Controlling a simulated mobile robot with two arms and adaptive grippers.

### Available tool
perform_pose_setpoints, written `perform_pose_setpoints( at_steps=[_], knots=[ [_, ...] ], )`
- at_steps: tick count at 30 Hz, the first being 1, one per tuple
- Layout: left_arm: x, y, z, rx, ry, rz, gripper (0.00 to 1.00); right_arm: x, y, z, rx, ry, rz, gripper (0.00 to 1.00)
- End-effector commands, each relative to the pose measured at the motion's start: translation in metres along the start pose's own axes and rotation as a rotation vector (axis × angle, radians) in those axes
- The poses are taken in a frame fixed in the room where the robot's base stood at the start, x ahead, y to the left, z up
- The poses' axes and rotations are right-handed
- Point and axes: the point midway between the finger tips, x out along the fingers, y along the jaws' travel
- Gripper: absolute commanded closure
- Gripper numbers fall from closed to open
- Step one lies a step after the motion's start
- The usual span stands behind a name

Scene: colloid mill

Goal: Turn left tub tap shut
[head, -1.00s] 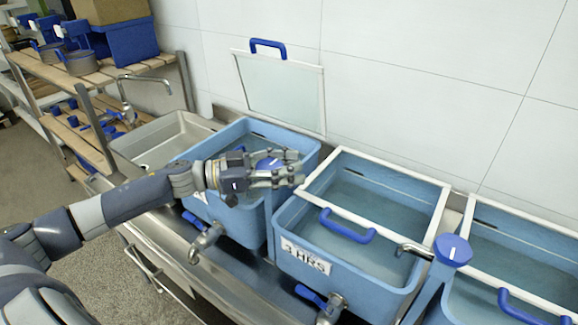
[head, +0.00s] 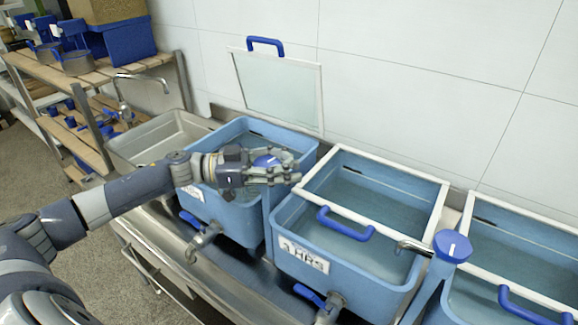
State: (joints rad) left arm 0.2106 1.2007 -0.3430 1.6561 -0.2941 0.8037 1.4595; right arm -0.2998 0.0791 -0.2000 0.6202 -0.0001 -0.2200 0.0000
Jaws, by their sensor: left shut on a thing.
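The left tub (head: 227,217) is light blue, open on top and holds water. The left tub tap's round blue knob with a white mark (head: 267,161) sits on a blue post (head: 268,208) between the left and middle tubs. My left gripper (head: 278,169) is at the top of this post, its fingers shut around the knob and partly hiding it. A second blue knob with a white mark (head: 453,246) tops another post with a metal spout (head: 413,247). My right gripper is not in view.
The middle tub (head: 290,276), labelled "3 HRS", has a white-framed lid with a blue handle (head: 346,226). Another lid (head: 283,92) leans on the wall. A steel sink (head: 139,145) and wooden shelves (head: 95,75) stand at the left. Drain valves (head: 205,240) stick out in front.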

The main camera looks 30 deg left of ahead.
Motion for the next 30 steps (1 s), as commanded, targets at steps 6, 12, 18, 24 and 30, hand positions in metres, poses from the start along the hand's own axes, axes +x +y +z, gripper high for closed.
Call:
perform_pose_setpoints(
  at_steps=[6,12,18,24,30],
  knots=[
    [-0.001,-0.001,0.0,-0.002,-0.002,-0.003,0.91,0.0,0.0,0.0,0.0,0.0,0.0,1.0],
    [-0.001,-0.001,0.0,-0.001,-0.002,-0.003,0.42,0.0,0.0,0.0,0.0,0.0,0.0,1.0],
    [-0.001,-0.001,0.0,-0.001,-0.001,-0.002,0.42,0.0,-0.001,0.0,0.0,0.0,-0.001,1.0],
    [-0.001,-0.001,0.0,-0.001,-0.001,-0.003,0.42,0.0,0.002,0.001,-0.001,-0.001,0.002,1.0],
    [-0.017,-0.001,0.002,-0.003,-0.006,-0.004,0.42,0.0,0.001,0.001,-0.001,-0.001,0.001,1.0]
  ],
)
